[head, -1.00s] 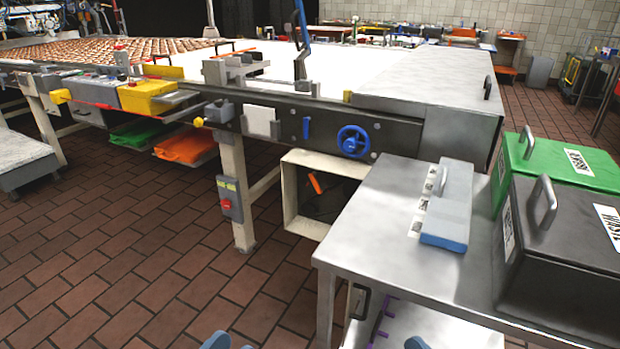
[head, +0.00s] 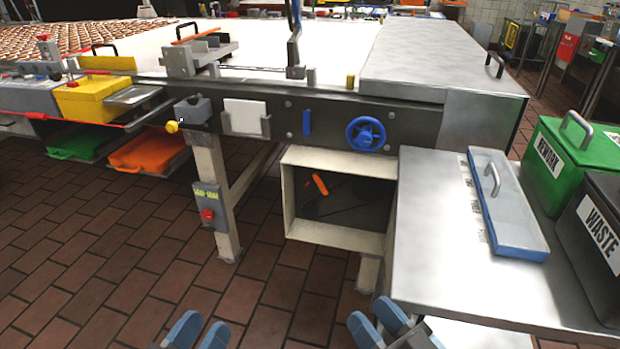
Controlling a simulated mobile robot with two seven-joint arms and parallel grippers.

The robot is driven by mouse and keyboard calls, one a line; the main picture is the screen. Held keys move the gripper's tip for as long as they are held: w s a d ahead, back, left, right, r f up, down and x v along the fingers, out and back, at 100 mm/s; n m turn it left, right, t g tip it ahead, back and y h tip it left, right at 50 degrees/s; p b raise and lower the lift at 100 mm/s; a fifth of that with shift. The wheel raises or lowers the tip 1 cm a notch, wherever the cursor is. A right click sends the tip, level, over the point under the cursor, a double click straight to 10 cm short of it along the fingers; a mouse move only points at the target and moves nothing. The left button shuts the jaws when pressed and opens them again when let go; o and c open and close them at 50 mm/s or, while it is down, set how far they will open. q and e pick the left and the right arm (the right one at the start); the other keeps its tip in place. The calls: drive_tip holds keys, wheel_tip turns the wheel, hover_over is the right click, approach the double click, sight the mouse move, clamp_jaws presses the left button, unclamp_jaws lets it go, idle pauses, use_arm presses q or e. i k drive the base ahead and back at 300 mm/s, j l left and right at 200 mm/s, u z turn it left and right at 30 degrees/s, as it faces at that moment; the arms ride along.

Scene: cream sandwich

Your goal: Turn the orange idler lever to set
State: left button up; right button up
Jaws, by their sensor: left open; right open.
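The orange idler lever (head: 320,184) shows as a small tilted orange bar inside an open cream box (head: 289,207) under the conveyor. The box interior is dark, and the part the lever is mounted on is hard to make out. My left gripper (head: 197,334) and my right gripper (head: 376,330) show at the bottom edge with blue fingers. Both are open and empty, in front of and below the box, well apart from the lever.
A steel table (head: 430,235) stands close right of the box, bearing a blue-edged tray (head: 510,205), a green REWORK bin (head: 565,150) and a dark WASTE bin (head: 600,225). A blue handwheel (head: 366,134) sits above the box. A leg with a red-button switch box (head: 209,205) stands left. Floor in front is clear.

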sight(322, 187)
drive_tip(key=i+j, duration=0.15)
drive_tip(key=j, duration=0.2)
drive_tip(key=i+j+z, duration=0.1)
drive_tip(key=j, duration=0.25)
drive_tip(key=i+j, duration=0.25)
drive_tip(key=i+j+z, duration=0.15)
drive_tip(key=i+j, duration=0.6)
